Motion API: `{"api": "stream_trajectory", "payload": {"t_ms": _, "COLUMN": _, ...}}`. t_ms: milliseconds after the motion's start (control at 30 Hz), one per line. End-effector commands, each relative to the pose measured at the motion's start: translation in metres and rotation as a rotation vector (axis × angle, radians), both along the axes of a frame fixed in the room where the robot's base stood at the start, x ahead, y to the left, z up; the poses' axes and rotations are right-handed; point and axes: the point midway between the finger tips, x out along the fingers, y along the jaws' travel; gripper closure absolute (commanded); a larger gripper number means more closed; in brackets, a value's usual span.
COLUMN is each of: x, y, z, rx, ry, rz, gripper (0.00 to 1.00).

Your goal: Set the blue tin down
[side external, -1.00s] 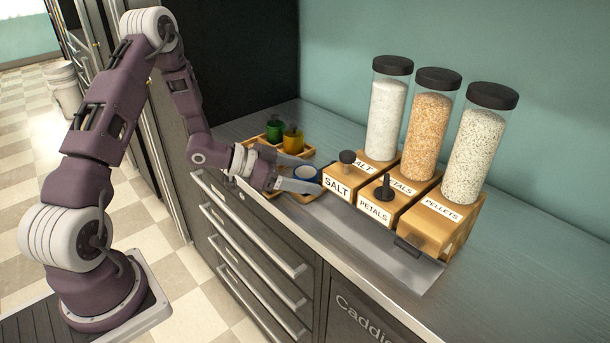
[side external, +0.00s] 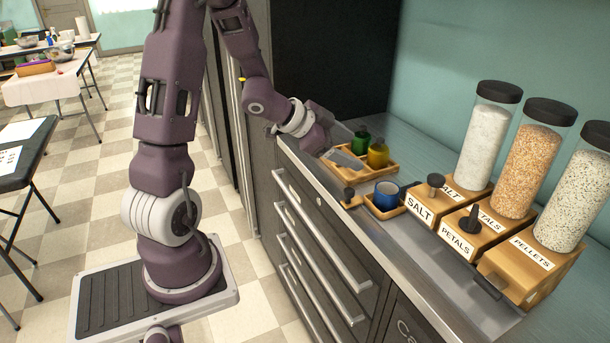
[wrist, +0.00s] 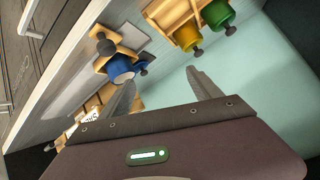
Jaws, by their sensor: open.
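The blue tin (side external: 387,195) stands upright in a small wooden holder (side external: 370,207) on the steel counter, in front of the dispensers in the side external view. It also shows in the wrist view (wrist: 121,68), near the upper left of the fingers. My gripper (side external: 352,161) is open and empty, apart from the tin, up and to its left by the wooden tray. In the wrist view its two fingers (wrist: 160,90) stand apart with nothing between them.
A wooden tray (side external: 350,172) holds a green tin (side external: 361,143) and a yellow tin (side external: 377,155). A dark-knobbed piece (side external: 349,196) is left of the blue tin. Dispensers labelled salt (side external: 421,207), petals (side external: 458,242) and pellets stand on the right.

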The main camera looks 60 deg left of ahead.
Motion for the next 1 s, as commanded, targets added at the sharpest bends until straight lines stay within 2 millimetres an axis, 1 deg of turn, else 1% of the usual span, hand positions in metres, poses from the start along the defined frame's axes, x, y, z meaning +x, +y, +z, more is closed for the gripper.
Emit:
{"api": "stream_trajectory", "payload": {"t_ms": 33, "x": 0.001, "y": -0.003, "z": 0.029, "rx": 0.093, "ry": 0.005, "rz": 0.082, "gripper": 0.27}}
{"api": "stream_trajectory", "payload": {"t_ms": 67, "x": -0.004, "y": -0.004, "z": 0.045, "rx": 0.133, "ry": 0.017, "rz": 0.151, "gripper": 0.27}}
{"api": "stream_trajectory", "payload": {"t_ms": 100, "x": -0.017, "y": -0.008, "z": 0.065, "rx": 0.162, "ry": 0.038, "rz": 0.242, "gripper": 0.27}}
{"api": "stream_trajectory", "payload": {"t_ms": 167, "x": -0.048, "y": -0.025, "z": 0.09, "rx": 0.154, "ry": 0.078, "rz": 0.364, "gripper": 0.27}}
{"api": "stream_trajectory", "payload": {"t_ms": 200, "x": -0.075, "y": -0.042, "z": 0.1, "rx": 0.119, "ry": 0.116, "rz": 0.426, "gripper": 0.27}}
{"api": "stream_trajectory", "payload": {"t_ms": 267, "x": -0.118, "y": -0.072, "z": 0.106, "rx": 0.034, "ry": 0.19, "rz": 0.476, "gripper": 0.27}}
{"api": "stream_trajectory", "payload": {"t_ms": 300, "x": -0.146, "y": -0.094, "z": 0.105, "rx": -0.028, "ry": 0.244, "rz": 0.483, "gripper": 0.27}}
{"api": "stream_trajectory", "payload": {"t_ms": 400, "x": -0.204, "y": -0.139, "z": 0.1, "rx": -0.155, "ry": 0.37, "rz": 0.447, "gripper": 0.27}}
{"api": "stream_trajectory", "payload": {"t_ms": 500, "x": -0.235, "y": -0.163, "z": 0.096, "rx": -0.217, "ry": 0.444, "rz": 0.407, "gripper": 0.27}}
{"api": "stream_trajectory", "payload": {"t_ms": 600, "x": -0.243, "y": -0.169, "z": 0.095, "rx": -0.233, "ry": 0.468, "rz": 0.394, "gripper": 0.27}}
{"api": "stream_trajectory", "payload": {"t_ms": 1000, "x": -0.242, "y": -0.168, "z": 0.095, "rx": -0.232, "ry": 0.466, "rz": 0.398, "gripper": 0.27}}
